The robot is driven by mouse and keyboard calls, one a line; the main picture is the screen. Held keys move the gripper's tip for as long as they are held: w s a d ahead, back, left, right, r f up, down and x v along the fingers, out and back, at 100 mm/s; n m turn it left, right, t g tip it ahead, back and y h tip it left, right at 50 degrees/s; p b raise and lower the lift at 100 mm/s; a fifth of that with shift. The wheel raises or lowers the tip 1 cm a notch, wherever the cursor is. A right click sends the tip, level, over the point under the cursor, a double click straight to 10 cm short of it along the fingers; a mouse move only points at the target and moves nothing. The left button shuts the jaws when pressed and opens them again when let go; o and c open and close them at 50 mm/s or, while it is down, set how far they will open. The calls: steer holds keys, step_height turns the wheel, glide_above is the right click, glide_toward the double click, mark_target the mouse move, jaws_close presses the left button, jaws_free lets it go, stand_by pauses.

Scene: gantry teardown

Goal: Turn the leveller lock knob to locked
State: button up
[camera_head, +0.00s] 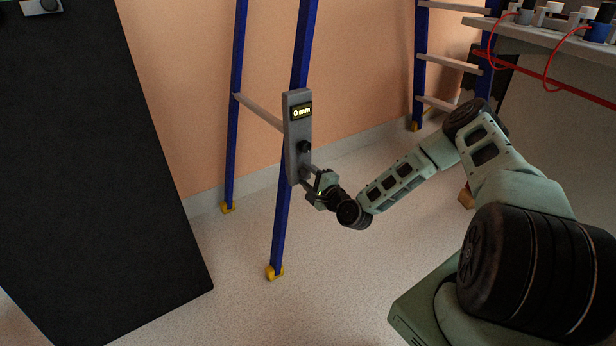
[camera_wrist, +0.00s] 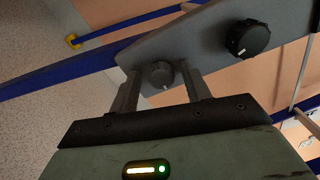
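The leveller is a grey panel (camera_head: 291,130) on a blue frame leg, with a small lit display (camera_head: 301,112). I cannot read which one is the lock knob. My gripper (camera_head: 308,178) is at the panel's lower end. In the wrist view its fingers (camera_wrist: 160,82) stand on either side of the smaller knob, with narrow gaps showing. In the head view the gripper hides the smaller knob.
A blue leg (camera_head: 236,90) with a grey crossbar stands behind the panel. A large black panel (camera_head: 90,150) fills the left. A bench (camera_head: 540,38) with red cables is at the upper right. The speckled floor (camera_head: 320,300) in front is clear.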

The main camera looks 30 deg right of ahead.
steer(key=shift+r, duration=0.1)
steer(key=s+p, duration=0.3)
steer(key=s, duration=1.4)
steer(key=shift+s+d, duration=0.2)
steer(key=shift+d, duration=0.1)
steer(key=w+a+r+n+g+y, duration=0.1)
steer(key=w+a+n+g+y, duration=0.35)
steer(key=a+n+g, duration=0.45)
steer(key=s+a+r+n+g, duration=0.35)
steer(key=a+r+n, duration=0.25)
steer(key=a+n, duration=0.35)
steer(key=s+a+r+n+g+h, duration=0.25)
steer(key=s+a+r+n, duration=0.3)
steer(key=s+r, duration=0.5)
steer(key=s+a+r+n+g+h, duration=0.3)
steer(key=s+a+r, duration=0.35)
steer(key=s, duration=0.65)
step_height(320, 180, up, 29)
steer(key=d+n+y+p, duration=0.1)
steer(key=p, duration=2.8)
